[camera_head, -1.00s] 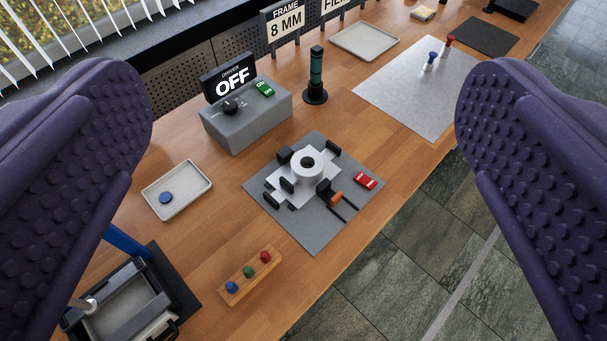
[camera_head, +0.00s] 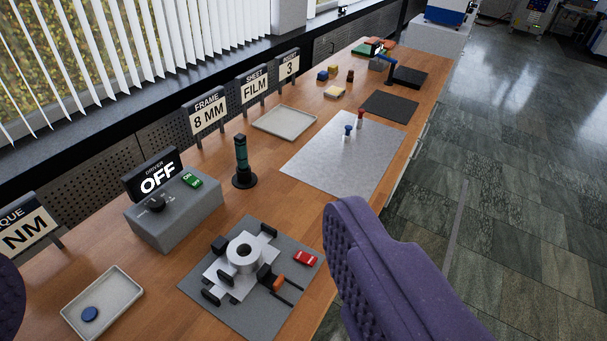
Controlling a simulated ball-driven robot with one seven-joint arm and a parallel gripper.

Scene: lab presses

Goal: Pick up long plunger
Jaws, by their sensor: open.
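Two small upright plungers stand close together on a pale grey sheet (camera_head: 325,165) on the bench. One has a red top (camera_head: 360,113) and a white stem. The other has a blue top (camera_head: 348,130) and a white stem, a little nearer to me. I cannot tell which is the long one. My gripper (camera_head: 178,262) is open and empty. Its right purple finger is large at the lower middle, nearer than the sheet. Its left finger shows only as a sliver at the left edge. Both plungers are beyond the fingers and untouched.
A grey fixture mat (camera_head: 215,315) holds a white block with clamps. A driver box (camera_head: 180,222) reads OFF. A dark green-banded post (camera_head: 242,165), white trays (camera_head: 285,122) and signs (camera_head: 207,112) stand nearby. A black mat (camera_head: 390,105) lies beyond the sheet. Open floor is at right.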

